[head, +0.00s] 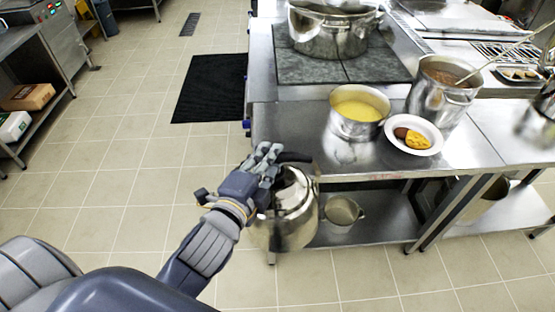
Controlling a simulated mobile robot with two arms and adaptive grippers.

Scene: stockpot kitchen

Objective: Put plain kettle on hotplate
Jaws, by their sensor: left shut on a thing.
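The plain kettle (292,212) is shiny steel with a dark handle. My left gripper (268,168) is shut on the kettle at its handle and holds it up in front of the left end of the steel counter. The kettle hangs roughly upright, apart from the floor. The gripper hides part of the handle. The hotplate (294,69) is a dark flat surface at the back left of the counter. A large steel stockpot (330,36) stands on its rear part. My right gripper is not in view.
On the counter (283,128) stand a pot of yellow soup (357,110), a plate with food (428,133) and a tall pot with a ladle (440,98). A small pan (341,211) sits on the lower shelf. The counter's left front corner is bare. A black mat (211,88) lies on the floor.

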